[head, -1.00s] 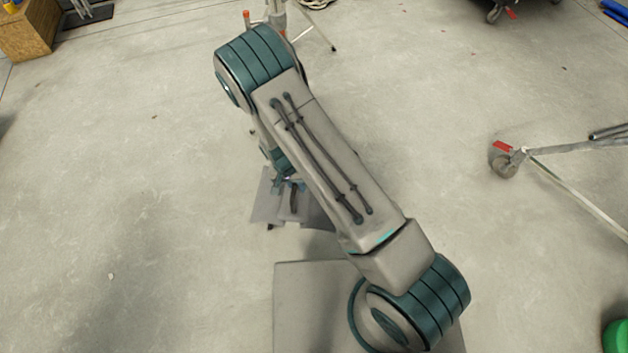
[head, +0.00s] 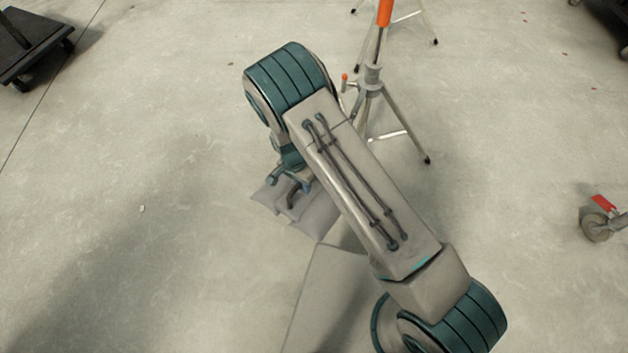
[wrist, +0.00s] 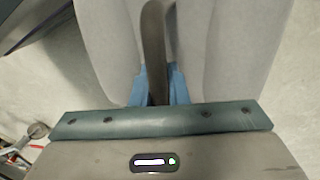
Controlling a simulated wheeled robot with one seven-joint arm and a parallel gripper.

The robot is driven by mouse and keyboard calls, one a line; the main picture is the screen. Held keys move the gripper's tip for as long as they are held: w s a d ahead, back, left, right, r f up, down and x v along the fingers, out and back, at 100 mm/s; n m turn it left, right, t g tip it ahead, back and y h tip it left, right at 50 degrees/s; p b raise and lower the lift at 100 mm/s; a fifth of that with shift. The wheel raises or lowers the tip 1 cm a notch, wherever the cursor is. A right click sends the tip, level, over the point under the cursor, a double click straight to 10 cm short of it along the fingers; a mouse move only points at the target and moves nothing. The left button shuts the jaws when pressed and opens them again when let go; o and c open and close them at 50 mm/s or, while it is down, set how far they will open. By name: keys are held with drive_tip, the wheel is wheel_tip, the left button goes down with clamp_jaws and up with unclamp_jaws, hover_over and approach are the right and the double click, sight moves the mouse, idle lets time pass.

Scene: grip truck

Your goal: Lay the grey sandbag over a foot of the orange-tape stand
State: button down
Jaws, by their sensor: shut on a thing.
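The grey sandbag (head: 318,216) hangs from my gripper (head: 290,184), left of centre in the head view, partly hidden by my arm. In the wrist view the sandbag (wrist: 235,50) fills the upper middle, its two lobes either side of a dark strap handle (wrist: 153,45). My gripper (wrist: 155,85) is shut on that strap, blue fingers on both sides. The orange-tape stand (head: 372,85) is upright behind and right of my arm's elbow. Its orange band shows at the top edge, and one foot (head: 426,159) reaches toward the lower right. The sandbag is apart from the stand.
Another stand's legs (head: 432,35) show behind the orange-tape stand. A dark wheeled dolly (head: 35,42) is at the upper left. The floor at left and centre right is clear.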

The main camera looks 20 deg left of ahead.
drive_tip(key=shift+a+f, duration=0.1)
drive_tip(key=shift+a, duration=0.15)
drive_tip(key=shift+f, duration=0.1)
wheel_tip(320, 180, down, 12)
drive_tip(key=b, duration=0.8)
idle(0.3)
drive_tip(key=shift+f+b, duration=2.3)
drive_tip(key=shift+f, duration=0.65)
drive_tip(key=c, duration=1.3)
unclamp_jaws()
drive_tip(key=shift+d, duration=0.1)
drive_tip(key=a+r+p, duration=0.1)
drive_tip(key=r+p, duration=0.1)
drive_tip(key=r, duration=0.2)
drive_tip(key=r+p, duration=0.1)
drive_tip(key=r, duration=0.4)
drive_tip(key=a+r+p, duration=0.1)
drive_tip(key=r+p, duration=0.1)
drive_tip(key=r, duration=0.2)
drive_tip(key=shift+w+a+r+p, duration=0.25)
drive_tip(key=shift+w+a+p, duration=0.05)
drive_tip(key=shift+w+p, duration=0.1)
